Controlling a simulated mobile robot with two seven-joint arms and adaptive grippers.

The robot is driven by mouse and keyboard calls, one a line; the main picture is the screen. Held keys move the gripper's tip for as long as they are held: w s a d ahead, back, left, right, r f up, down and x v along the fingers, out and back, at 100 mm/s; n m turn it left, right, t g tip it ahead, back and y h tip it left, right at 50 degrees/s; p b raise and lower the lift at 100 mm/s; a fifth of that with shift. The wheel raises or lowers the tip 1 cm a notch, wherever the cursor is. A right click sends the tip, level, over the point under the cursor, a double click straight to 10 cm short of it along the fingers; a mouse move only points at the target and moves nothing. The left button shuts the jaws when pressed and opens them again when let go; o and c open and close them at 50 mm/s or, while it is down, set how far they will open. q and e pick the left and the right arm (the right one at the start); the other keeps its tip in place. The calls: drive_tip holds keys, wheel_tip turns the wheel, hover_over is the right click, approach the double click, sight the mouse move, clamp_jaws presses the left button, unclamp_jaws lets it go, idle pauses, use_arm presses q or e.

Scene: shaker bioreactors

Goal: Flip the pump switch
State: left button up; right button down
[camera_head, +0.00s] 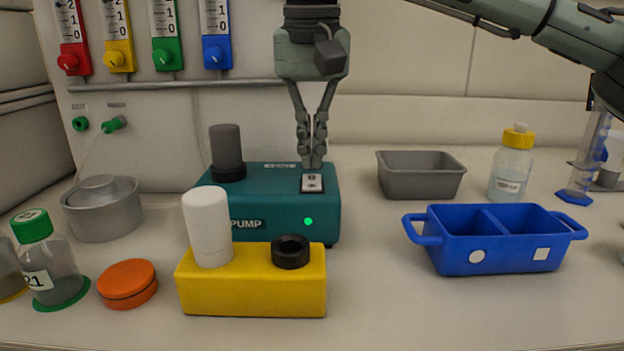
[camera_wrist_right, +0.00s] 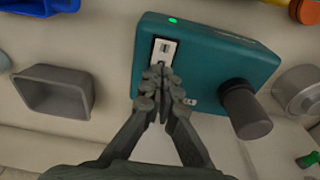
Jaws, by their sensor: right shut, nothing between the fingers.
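The teal pump (camera_head: 265,205) stands on the bench, with a green light lit on its front and a dark grey cylinder on its top left. Its switch (camera_head: 312,183) is a light plate with a dark rocker on the top right. My right gripper (camera_head: 311,163) is shut and empty, pointing down, with its fingertips at the far edge of the switch plate. In the right wrist view the fingertips (camera_wrist_right: 160,72) overlap the lower part of the switch (camera_wrist_right: 164,50) on the pump (camera_wrist_right: 205,60). I cannot tell whether they touch it. My left gripper is not in view.
A yellow block (camera_head: 250,297) with a white cylinder and a black ring stands in front of the pump. A grey tray (camera_head: 421,190), a blue divided crate (camera_head: 500,262) and a yellow-capped bottle (camera_head: 511,170) stand to the right. An orange lid (camera_head: 127,284) lies left.

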sight(312, 177)
drive_tip(key=shift+f+b, duration=0.45)
drive_tip(key=shift+f, duration=0.55)
drive_tip(key=shift+r, duration=0.1)
wheel_tip(312, 177, up, 3)
drive_tip(key=p, duration=0.2)
drive_tip(key=shift+p, duration=0.4)
drive_tip(key=shift+r, duration=2)
